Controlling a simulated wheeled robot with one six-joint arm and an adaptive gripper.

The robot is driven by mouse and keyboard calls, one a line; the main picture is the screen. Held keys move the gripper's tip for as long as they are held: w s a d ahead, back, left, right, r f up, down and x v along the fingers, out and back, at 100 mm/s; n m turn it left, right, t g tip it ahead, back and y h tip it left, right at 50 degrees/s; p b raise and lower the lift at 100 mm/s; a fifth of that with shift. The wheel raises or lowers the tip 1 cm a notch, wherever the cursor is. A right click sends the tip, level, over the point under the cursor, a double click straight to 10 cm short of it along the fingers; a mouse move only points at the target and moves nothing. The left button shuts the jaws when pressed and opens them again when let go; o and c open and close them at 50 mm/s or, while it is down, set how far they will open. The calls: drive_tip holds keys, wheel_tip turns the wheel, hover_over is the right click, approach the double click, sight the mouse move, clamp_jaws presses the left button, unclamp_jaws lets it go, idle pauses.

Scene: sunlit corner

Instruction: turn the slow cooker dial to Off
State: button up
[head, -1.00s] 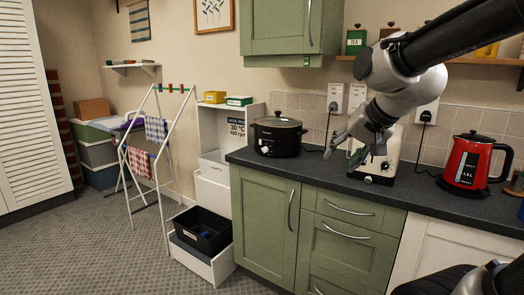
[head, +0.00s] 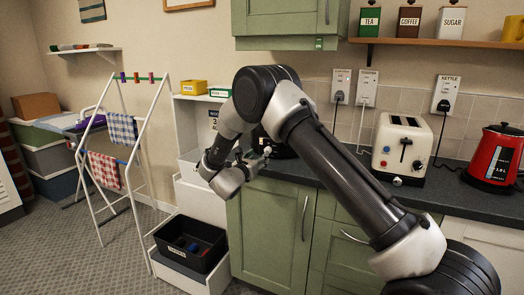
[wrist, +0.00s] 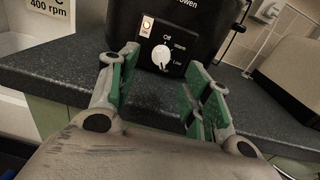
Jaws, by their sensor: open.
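The black slow cooker (wrist: 205,25) stands near the worktop edge. Its front panel faces me in the wrist view. The white dial (wrist: 161,54) has Off printed above it, Warm at upper right and Low at lower right. The dial's marker appears to point downward, away from Off, though its exact setting is hard to read. A small indicator (wrist: 147,24) glows at the panel's upper left. My gripper (wrist: 163,72) is open, its green-padded fingers on either side of the dial and apart from it. In the head view my arm hides most of the cooker (head: 284,150).
The toaster (head: 401,147) and red kettle (head: 494,158) stand further right on the worktop (head: 455,205). Green cabinets (head: 262,225) are below. A drying rack (head: 136,150) and a black bin (head: 189,243) are on the left.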

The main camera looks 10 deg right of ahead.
drive_tip(key=shift+m+h, duration=0.3)
drive_tip(key=shift+m, duration=0.1)
drive_tip(key=x, duration=0.7)
drive_tip(key=shift+w+d+f, duration=0.2)
drive_tip(key=shift+w+f, duration=0.05)
drive_tip(key=shift+f, duration=0.15)
drive_tip(key=c, duration=1)
drive_tip(key=shift+c, duration=0.2)
